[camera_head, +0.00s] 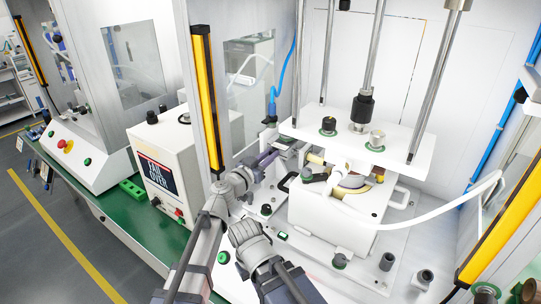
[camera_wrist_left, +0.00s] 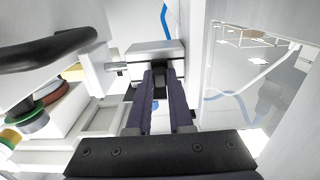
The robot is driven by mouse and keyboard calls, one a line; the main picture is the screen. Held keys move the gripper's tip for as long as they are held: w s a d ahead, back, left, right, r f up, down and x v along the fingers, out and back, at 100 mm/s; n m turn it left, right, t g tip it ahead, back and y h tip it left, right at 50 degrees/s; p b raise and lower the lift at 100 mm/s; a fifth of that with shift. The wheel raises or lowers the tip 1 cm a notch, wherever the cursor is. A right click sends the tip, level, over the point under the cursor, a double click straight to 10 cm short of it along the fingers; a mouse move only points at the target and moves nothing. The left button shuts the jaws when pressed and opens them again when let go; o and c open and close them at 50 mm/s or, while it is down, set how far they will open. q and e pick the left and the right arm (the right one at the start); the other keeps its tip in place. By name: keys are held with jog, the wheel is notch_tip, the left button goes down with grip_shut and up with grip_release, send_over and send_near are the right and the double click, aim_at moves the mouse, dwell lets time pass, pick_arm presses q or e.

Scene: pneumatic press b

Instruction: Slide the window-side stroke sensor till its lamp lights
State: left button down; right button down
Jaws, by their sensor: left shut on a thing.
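My left gripper (camera_head: 274,154) reaches in beside the press, on the side of the clear window panel (camera_head: 250,72). Its dark purple fingers (camera_wrist_left: 163,75) point at a pale metal block (camera_wrist_left: 154,52) with a short rod at its left. The fingers are shut on a small dark part, taken to be the window-side stroke sensor (camera_wrist_left: 158,88), just in front of that block. The fingers hide most of it, and no lit lamp on it can be made out. In the head view the sensor is too small to tell apart.
The white press body (camera_head: 330,222) with a black handle stands right of the gripper. The black handle (camera_wrist_left: 50,50) looms close at left in the wrist view. A yellow light curtain (camera_head: 206,95) stands left of the arm. The control box (camera_head: 165,150) is further left.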

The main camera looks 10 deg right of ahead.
pick_arm(q)
jog(key=shift+w+a, duration=0.15)
dwell(0.4)
jog(key=c, duration=0.7)
grip_release()
jog(key=shift+c, duration=0.2)
jog(key=v, duration=0.8)
jog(key=s+a+f+g+y, duration=0.1)
jog(key=s+a+f+g, duration=0.1)
jog(key=f, duration=0.3)
jog(key=s+a+f+n+g+y, duration=0.1)
jog(key=s+a+f+g+y, duration=0.1)
jog(key=s+a+f+g, duration=0.1)
jog(key=s+a+f+n+g+y, duration=0.1)
jog(key=s+a+f+g+y, duration=0.1)
jog(key=f, duration=0.5)
jog(key=shift+s+a+f+g, duration=0.1)
jog(key=shift+s+a+g, duration=0.2)
jog(key=shift+s+a, duration=0.65)
jog(key=s+a+f+n+g+y, duration=0.25)
jog(key=s+a+n+y, duration=0.2)
jog(key=a, duration=0.45)
jog(key=s+a+f+n+g+y, duration=0.2)
jog(key=s+a+f+n+y, duration=0.15)
jog(key=s+a, duration=0.35)
jog(key=s+d+m+g+y, duration=0.1)
jog(key=s+d+m, duration=0.3)
jog(key=d, duration=0.6)
jog(key=shift+f+m, duration=0.3)
jog(key=shift+m, duration=0.1)
